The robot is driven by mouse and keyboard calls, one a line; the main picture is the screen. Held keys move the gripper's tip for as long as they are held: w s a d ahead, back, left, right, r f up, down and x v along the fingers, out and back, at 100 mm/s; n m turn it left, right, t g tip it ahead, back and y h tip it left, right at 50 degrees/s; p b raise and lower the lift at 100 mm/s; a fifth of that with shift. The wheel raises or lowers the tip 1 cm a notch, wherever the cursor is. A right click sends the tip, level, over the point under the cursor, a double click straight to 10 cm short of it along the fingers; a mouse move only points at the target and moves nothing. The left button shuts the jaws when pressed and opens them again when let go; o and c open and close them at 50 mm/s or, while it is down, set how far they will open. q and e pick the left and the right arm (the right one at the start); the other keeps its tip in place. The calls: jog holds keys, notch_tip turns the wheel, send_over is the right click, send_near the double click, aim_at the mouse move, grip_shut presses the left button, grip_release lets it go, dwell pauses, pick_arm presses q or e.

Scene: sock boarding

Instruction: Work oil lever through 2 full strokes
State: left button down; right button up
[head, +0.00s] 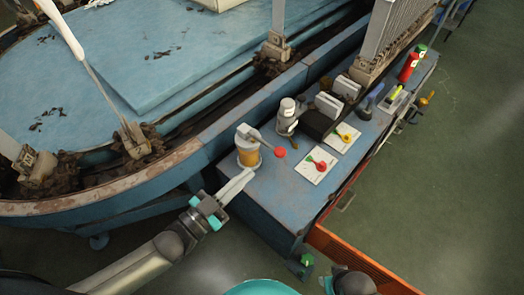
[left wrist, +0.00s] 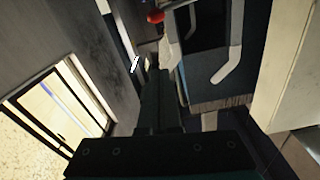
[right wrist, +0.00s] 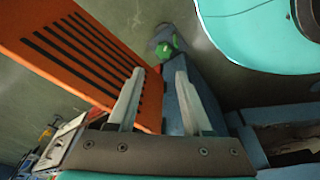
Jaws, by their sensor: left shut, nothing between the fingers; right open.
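The oil lever is a grey arm ending in a red ball (head: 280,152), on top of an oiler with an amber body (head: 249,157) at the near end of the blue bench. The ball points right, beyond the oiler. My left gripper (head: 250,173) is shut and empty, its tips close in front of the oiler's base. I cannot tell whether they touch it. In the left wrist view the red ball (left wrist: 155,16) shows at the top, beyond the dark fingers. My right gripper (right wrist: 158,82) is open and empty, over an orange slotted panel, away from the lever.
The blue bench (head: 262,202) also carries a grey-and-white canister (head: 288,112), white cards with red and yellow tags (head: 318,166), and a red bottle (head: 408,67). The large blue machine bed (head: 190,50) lies left. An orange panel (head: 350,255) borders the bench's near right.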

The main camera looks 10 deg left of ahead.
pick_arm(q)
jog(key=shift+d, duration=0.1)
pick_arm(e)
jog(key=shift+d, duration=0.1)
pick_arm(q)
jog(key=w+d+f+b, duration=0.3)
jog(key=w+d+b, duration=0.2)
jog(key=w, duration=0.4)
jog(key=shift+w+d+b, duration=0.15)
jog(key=shift+d+b, duration=0.15)
jog(key=shift+d, duration=0.25)
pick_arm(e)
jog(key=w+a+r+t, duration=0.1)
jog(key=w+r, duration=0.3)
jog(key=r, duration=0.6)
jog(key=shift+w+a+r+t, duration=0.3)
jog(key=shift+w+a+r, duration=0.05)
jog(key=shift+r, duration=0.05)
pick_arm(q)
jog(key=shift+f, duration=0.15)
